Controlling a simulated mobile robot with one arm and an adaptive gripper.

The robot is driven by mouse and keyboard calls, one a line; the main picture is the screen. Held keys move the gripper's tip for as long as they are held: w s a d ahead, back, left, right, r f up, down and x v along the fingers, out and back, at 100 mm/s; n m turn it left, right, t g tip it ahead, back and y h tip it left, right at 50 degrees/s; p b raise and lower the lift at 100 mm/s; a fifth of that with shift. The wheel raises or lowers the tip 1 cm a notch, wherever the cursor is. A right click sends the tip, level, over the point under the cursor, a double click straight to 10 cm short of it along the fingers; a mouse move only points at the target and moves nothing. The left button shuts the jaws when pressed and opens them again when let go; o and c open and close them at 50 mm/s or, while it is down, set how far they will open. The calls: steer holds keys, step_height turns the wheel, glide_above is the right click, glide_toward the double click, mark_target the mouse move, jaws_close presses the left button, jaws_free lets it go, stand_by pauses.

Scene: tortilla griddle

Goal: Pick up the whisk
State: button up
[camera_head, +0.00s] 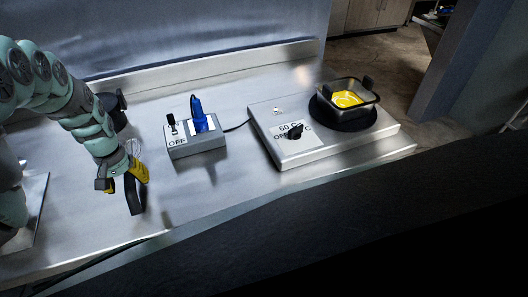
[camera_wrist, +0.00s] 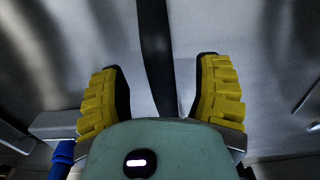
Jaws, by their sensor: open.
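The whisk shows mainly as a long black handle (camera_head: 134,198) at the left part of the steel counter. Faint pale loops by my gripper may be its wires, but I cannot tell for sure. My gripper (camera_head: 125,180) is open, with yellow pads, and is low over the counter at the handle. In the wrist view the black handle (camera_wrist: 154,40) runs from the top edge down between the two spread fingers (camera_wrist: 160,68), with a gap on each side. The handle's lower end is hidden behind my gripper's body.
A grey switch box (camera_head: 198,146) marked OFF, with a blue plug (camera_head: 198,115), stands right of my gripper. Further right is a hot plate (camera_head: 280,115) with a dial and a square pan (camera_head: 372,103) holding something yellow. The counter (camera_head: 225,190) in front is clear.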

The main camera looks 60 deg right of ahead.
steer(key=shift+f, duration=1.4)
jaws_close()
